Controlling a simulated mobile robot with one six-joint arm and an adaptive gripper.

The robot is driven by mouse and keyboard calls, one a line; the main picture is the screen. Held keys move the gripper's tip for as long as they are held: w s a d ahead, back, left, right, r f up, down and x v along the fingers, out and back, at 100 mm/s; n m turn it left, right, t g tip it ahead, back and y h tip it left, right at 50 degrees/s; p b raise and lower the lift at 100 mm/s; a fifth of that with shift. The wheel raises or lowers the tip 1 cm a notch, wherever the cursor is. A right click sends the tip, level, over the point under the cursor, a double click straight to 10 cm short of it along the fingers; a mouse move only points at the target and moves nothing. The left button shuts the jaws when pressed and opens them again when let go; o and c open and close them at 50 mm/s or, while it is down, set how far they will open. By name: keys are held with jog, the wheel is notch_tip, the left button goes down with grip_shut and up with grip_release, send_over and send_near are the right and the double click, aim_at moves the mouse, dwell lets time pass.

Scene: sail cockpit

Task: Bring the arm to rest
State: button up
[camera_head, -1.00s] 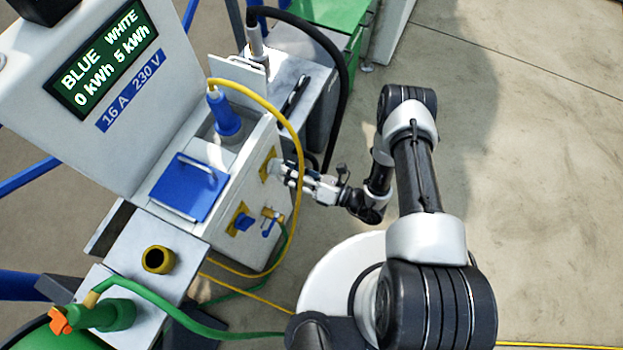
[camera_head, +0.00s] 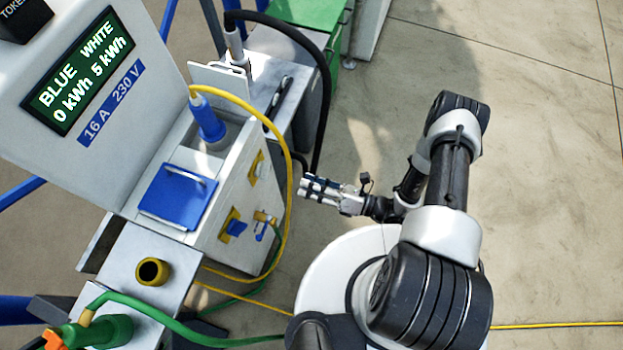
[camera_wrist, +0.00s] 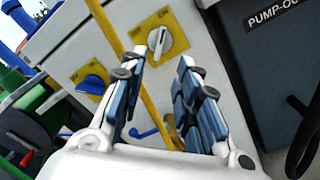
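My gripper (camera_head: 304,188) is at the right of the white pedestal (camera_head: 222,233), pointing left toward its side face and apart from it. In the wrist view my gripper (camera_wrist: 158,88) has its two blue-padded fingers spread with nothing between them. Beyond the fingers, the wrist view shows a yellow plate with a white knob (camera_wrist: 158,42) and another with a blue knob (camera_wrist: 93,84). The blue knob (camera_head: 237,228) also shows in the head view. My arm is bent over the floor to the right of the pedestal.
A yellow cable (camera_head: 289,170) runs from a blue plug (camera_head: 208,122) down past the pedestal, close to my gripper. A black hose (camera_head: 325,80) hangs behind. A green hose (camera_head: 185,330) lies at front left. The concrete floor (camera_head: 550,200) at right is clear.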

notch_tip(320, 180, up, 23)
jog(key=d+n+g+h, duration=0.1)
jog(key=n+g+h, duration=0.3)
jog(key=n+g, duration=1)
jog(key=s+d+r+n+t+h, duration=0.5)
jog(key=r+n+t+h, duration=0.1)
jog(key=r+n, duration=0.2)
jog(key=s+d+r+n+t+h, duration=0.5)
jog(key=d+r+n+h, duration=0.1)
jog(key=r+n, duration=0.3)
jog(key=shift+d+r+n+t+h, duration=0.15)
jog(key=shift+r+n+t+h, duration=0.2)
jog(key=shift+r, duration=0.5)
